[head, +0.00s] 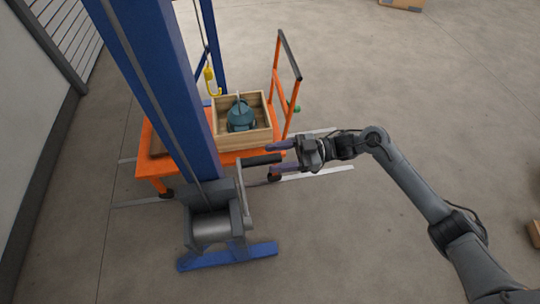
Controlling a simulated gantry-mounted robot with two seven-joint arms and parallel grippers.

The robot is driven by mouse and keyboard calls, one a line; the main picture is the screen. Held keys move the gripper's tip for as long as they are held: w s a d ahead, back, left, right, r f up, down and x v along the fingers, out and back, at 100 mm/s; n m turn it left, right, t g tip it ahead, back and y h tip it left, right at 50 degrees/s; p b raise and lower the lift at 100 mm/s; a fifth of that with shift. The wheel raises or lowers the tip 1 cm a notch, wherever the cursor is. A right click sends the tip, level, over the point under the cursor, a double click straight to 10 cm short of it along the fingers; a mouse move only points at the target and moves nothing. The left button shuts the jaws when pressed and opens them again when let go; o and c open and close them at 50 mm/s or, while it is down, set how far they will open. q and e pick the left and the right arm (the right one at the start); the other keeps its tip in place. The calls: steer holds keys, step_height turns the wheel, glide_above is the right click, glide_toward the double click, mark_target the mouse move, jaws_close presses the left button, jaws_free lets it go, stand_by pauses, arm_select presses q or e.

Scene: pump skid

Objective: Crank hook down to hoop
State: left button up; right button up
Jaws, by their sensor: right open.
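The yellow hook (212,84) hangs from the hoist's cable behind the blue post. It is above and slightly left of a teal pump (241,117) in a wooden crate. A thin upright piece on the pump's top may be the hoop (238,99), but it is too small to be sure. The crank's black handle (260,160) points right from the winch (212,228). My right gripper (271,158) is open, its purple fingers on either side of the handle's outer end. I cannot tell whether they touch it. My left gripper is not in view.
The crate (257,138) sits on an orange cart (150,180) with an upright handle frame (288,62). The blue hoist post (165,90) stands in front, on a blue foot (228,256). Floor at the right is mostly clear; cardboard boxes lie at the edges.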

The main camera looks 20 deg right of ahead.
steer(key=shift+x, duration=1.1)
steer(key=shift+c, duration=0.2)
jaws_close()
